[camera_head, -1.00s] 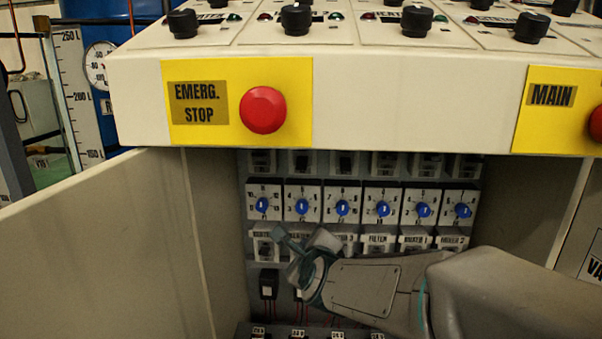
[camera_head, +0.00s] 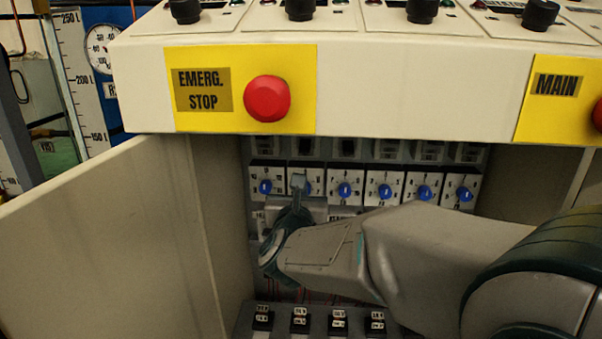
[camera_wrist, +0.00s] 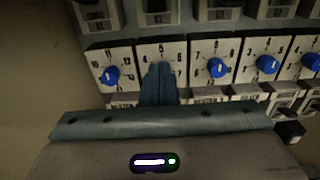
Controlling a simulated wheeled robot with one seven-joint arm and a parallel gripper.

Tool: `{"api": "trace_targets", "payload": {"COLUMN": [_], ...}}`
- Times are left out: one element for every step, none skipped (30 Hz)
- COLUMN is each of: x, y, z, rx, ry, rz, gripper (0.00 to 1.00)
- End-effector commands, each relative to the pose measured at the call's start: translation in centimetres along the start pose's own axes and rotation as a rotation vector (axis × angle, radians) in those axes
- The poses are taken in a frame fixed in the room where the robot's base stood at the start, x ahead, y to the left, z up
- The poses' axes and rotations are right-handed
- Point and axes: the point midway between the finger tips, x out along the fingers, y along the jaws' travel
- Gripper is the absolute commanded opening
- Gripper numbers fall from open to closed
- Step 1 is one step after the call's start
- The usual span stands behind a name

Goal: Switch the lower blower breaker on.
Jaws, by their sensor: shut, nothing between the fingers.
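The open cabinet under the console holds an upper breaker row (camera_head: 347,148), a row of blue-knobbed dials (camera_head: 345,188) and a lower breaker row with labels (camera_head: 262,222). In the wrist view the upper breakers (camera_wrist: 157,12) and dials (camera_wrist: 217,68) show large. My gripper (camera_head: 298,184) is shut and empty, its tips pointing up in front of the second dial from the left. In the wrist view my shut fingers (camera_wrist: 160,78) cover that dial's knob. No blower label is readable, so I cannot tell which breaker it is. My arm hides much of the lower row.
The console edge with the red emergency stop (camera_head: 267,98) overhangs the opening. A cabinet side panel (camera_head: 110,235) stands at the left. Small black terminal blocks (camera_head: 300,322) sit along the bottom, with red wires above them.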

Motion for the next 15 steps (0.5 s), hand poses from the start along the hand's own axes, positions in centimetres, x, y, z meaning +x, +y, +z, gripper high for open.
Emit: {"api": "trace_targets", "payload": {"x": [0.6,1.0,1.7,2.2,2.9,3.7,4.4,5.1,6.0,6.6,7.3,8.1,8.7,9.2,9.8], "y": [0.0,0.0,0.0,-0.1,-0.1,-0.1,-0.1,-0.1,0.0,-0.1,-0.1,0.0,0.0,0.0,-0.1], "z": [-0.1,-0.2,-0.2,-0.2,-0.2,-0.2,-0.3,-0.3,-0.3,-0.3,-0.3,-0.2,-0.2,-0.2,-0.1], "rx": [0.0,0.0,0.0,0.0,-0.001,-0.001,-0.001,-0.002,-0.002,-0.002,-0.002,-0.002,-0.001,-0.002,-0.002], "ry": [0.001,0.002,0.002,0.002,0.002,0.002,0.002,0.002,0.002,0.002,0.001,0.002,0.002,0.002,0.0], "rz": [-0.001,-0.001,-0.002,-0.003,-0.003,-0.003,-0.003,-0.003,-0.002,-0.002,-0.002,-0.002,-0.001,-0.001,-0.001], "gripper": [0.0,0.0,0.0,0.0,0.0,0.0,0.0,0.0,0.0,0.0,0.0,0.0,0.0,0.0,0.0]}}
